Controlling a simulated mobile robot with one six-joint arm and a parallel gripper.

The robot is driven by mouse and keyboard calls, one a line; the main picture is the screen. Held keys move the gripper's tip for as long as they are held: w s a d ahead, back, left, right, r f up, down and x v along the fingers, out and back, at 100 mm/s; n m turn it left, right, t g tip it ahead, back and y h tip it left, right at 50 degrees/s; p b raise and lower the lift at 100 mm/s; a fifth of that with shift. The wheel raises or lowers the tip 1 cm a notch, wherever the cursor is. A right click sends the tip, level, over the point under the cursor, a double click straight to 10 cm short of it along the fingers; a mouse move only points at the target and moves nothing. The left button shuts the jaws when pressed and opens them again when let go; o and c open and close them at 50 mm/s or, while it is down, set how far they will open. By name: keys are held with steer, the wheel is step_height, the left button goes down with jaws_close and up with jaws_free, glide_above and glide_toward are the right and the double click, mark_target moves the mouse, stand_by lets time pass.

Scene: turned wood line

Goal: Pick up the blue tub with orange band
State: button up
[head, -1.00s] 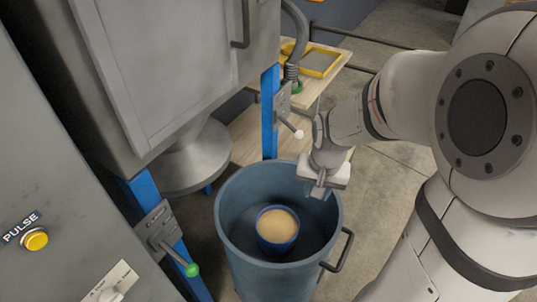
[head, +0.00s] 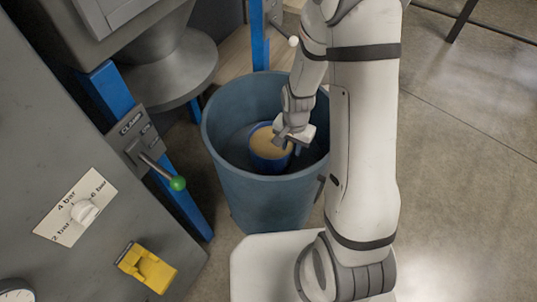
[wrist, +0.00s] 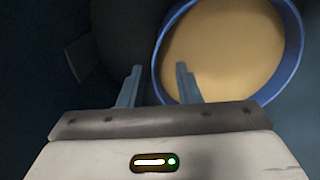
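A small blue tub (head: 266,163) with tan material filling its top stands inside a large blue-grey bin. No orange band shows on its visible side. It also shows in the wrist view (wrist: 230,45) at the upper right, with its blue rim around the tan surface. My gripper (head: 290,143) is down inside the bin mouth at the tub's right side and hides part of its rim. In the wrist view my gripper (wrist: 158,82) has its two fingers apart. The right finger overlaps the tub's near-left rim and the left finger is outside it. I cannot tell whether they touch.
The bin (head: 265,195) has tall walls close around my gripper. A lever with a green knob (head: 177,183) juts out left of the bin. A grey panel with a pressure dial (head: 84,212) and a yellow switch (head: 147,267) stands at left. Open floor lies at right.

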mark_target(291, 153)
step_height(291, 153, down, 4)
steer(key=shift+r+b, duration=0.25)
steer(key=shift+b, duration=0.1)
steer(key=shift+r, duration=0.1)
jaws_close()
steer(key=shift+s, duration=0.15)
stand_by(0.9)
